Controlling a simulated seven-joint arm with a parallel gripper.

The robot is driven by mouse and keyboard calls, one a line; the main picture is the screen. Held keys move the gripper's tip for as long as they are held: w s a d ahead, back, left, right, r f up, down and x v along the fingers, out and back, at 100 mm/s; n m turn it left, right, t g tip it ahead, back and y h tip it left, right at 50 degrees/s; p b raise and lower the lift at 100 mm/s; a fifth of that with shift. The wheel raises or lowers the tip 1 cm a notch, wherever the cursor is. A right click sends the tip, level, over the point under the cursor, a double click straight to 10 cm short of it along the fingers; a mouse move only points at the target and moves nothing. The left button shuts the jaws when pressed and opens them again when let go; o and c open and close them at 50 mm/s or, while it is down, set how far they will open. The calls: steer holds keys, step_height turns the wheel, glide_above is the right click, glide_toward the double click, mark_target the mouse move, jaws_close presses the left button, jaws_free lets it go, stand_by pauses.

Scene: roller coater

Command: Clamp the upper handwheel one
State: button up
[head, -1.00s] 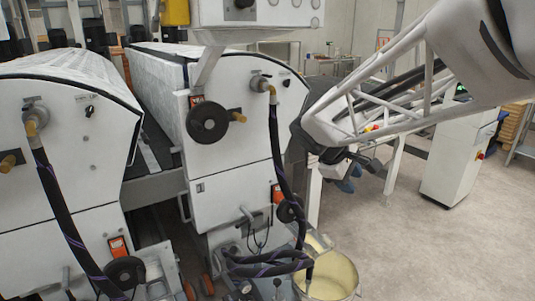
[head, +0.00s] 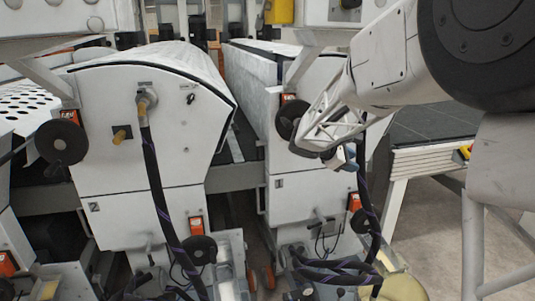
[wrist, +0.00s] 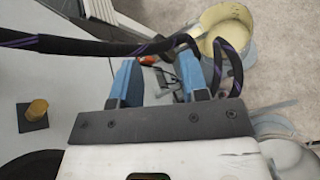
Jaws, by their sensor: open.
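The upper handwheel one (head: 289,118) is a black disc high on the front of the right-hand white machine, marked 1, in the head view. My arm hides its right part. My gripper (head: 343,158) is low and to the right of the wheel, near the machine front. In the wrist view my gripper (wrist: 157,78) has its two blue fingers apart, with nothing held between them. A dark rounded edge at the bottom left of the wrist view may be the handwheel; I cannot tell for certain.
A brass knob (wrist: 37,110) stands out from the panel. A black hose (wrist: 85,45) with purple stripes runs close beyond my fingers. A yellowish bucket (wrist: 226,25) is below. The left machine has its own upper handwheel (head: 62,143); lower handwheels (head: 199,250) sit near the floor.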

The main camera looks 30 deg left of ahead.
steer(key=w+a+f+n+t, duration=0.2)
steer(key=a+f+n, duration=0.1)
steer(key=a, duration=0.6)
steer(key=w+a+f+n+t, duration=0.1)
steer(key=a+f+n+t, duration=0.1)
steer(key=a, duration=0.7)
steer(key=n+t+y, duration=0.5)
steer(key=n, duration=0.3)
glide_toward(258, 157)
steer(key=w+r, duration=0.2)
steer(key=w, duration=0.1)
steer(key=shift+a, duration=0.15)
steer(key=shift+w, duration=0.1)
steer(key=shift+w+d, duration=0.3)
steer(key=shift+w, duration=0.95)
steer(key=shift+w+d, duration=0.25)
steer(key=shift+w, duration=0.95)
steer(key=shift+w+d, duration=0.3)
steer(key=shift+w, duration=0.95)
jaws_close()
